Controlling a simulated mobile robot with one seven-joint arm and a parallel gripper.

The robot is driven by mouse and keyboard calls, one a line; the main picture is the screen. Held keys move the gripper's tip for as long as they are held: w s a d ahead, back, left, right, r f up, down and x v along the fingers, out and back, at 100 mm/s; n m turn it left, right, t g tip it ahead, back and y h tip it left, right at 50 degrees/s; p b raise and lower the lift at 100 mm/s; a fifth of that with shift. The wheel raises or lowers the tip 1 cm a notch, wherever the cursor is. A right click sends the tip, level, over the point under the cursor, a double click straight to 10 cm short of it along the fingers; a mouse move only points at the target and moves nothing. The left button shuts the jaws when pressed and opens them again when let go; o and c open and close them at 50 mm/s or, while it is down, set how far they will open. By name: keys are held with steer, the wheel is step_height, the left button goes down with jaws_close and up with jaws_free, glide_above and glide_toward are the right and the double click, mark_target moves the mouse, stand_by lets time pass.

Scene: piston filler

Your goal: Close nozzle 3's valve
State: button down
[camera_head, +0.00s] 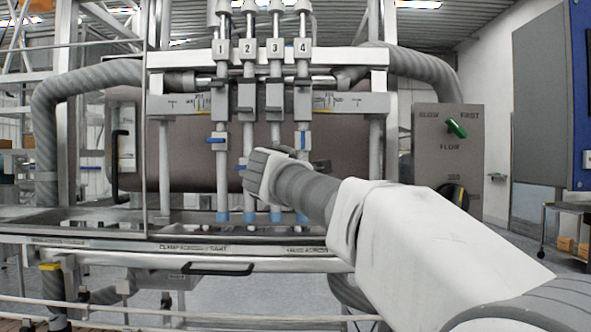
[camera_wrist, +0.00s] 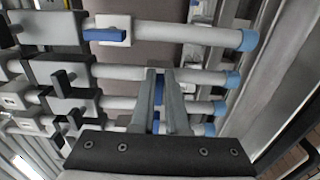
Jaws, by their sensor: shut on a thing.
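Nozzle 3's tube (camera_wrist: 110,72) runs sideways in the wrist view, second from the top. My gripper (camera_wrist: 160,74) has its two fingers closed on a blue valve handle (camera_wrist: 158,90) there. The handle appears to lie across the tube, but the fingers hide part of it. In the head view, nozzle 3 (camera_head: 275,80) is seen above my gripper, which hides its valve. Nozzle 4's blue handle (camera_head: 303,138) lies along its tube and also shows at the top of the wrist view (camera_wrist: 105,35). Nozzle 1's blue handle (camera_head: 215,140) lies across its tube.
Nozzle 2's tube (camera_head: 249,135) stands close to the left of nozzle 3. A control panel (camera_head: 448,150) with a green knob (camera_head: 456,128) is at the right. A clamp rail with a black handle (camera_head: 218,268) runs below the blue nozzle tips.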

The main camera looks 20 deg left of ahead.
steer(key=c, duration=0.9)
jaws_free()
steer(key=b+v, duration=0.1)
steer(key=v, duration=1.6)
steer(key=shift+s+b, duration=0.2)
steer(key=shift+b, duration=0.2)
